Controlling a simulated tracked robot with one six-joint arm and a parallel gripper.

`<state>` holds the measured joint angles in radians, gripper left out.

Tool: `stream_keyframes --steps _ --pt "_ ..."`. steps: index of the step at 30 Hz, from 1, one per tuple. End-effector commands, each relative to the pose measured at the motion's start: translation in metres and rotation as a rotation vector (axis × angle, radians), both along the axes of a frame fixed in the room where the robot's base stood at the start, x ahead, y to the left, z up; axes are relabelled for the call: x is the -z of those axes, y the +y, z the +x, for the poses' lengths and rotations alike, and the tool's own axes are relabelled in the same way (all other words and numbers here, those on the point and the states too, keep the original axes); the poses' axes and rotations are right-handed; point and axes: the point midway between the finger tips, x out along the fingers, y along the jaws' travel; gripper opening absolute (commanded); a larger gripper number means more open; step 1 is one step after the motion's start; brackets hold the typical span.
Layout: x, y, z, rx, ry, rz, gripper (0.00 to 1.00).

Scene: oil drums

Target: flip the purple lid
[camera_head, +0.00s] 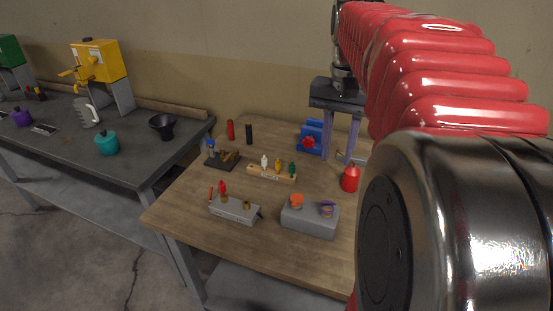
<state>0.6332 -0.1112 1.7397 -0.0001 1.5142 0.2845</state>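A small purple lid (327,209) sits on the right part of a grey block (309,221) near the front of the wooden table. An orange lid (296,201) is beside it on the same block. The purple lid is small in view, and I cannot tell exactly how it is hinged. My gripper (337,156) hangs over the back right of the table, behind and above the grey block. Its two fingers point down and stand apart, with nothing seen between them.
A red canister (350,179) stands near my gripper, and a blue object with a red wheel (308,142) is behind its left finger. A wooden rack (272,173) and a second grey block (235,209) stand left. The table's front strip is clear.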

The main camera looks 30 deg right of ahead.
Motion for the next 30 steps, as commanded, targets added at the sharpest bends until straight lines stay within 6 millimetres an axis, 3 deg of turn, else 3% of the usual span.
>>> stream_keyframes --steps 11,30 --pt "0.015 0.001 0.0 -0.003 0.001 0.001 0.28" --pt "0.111 0.002 0.0 -0.004 0.001 0.002 0.28"
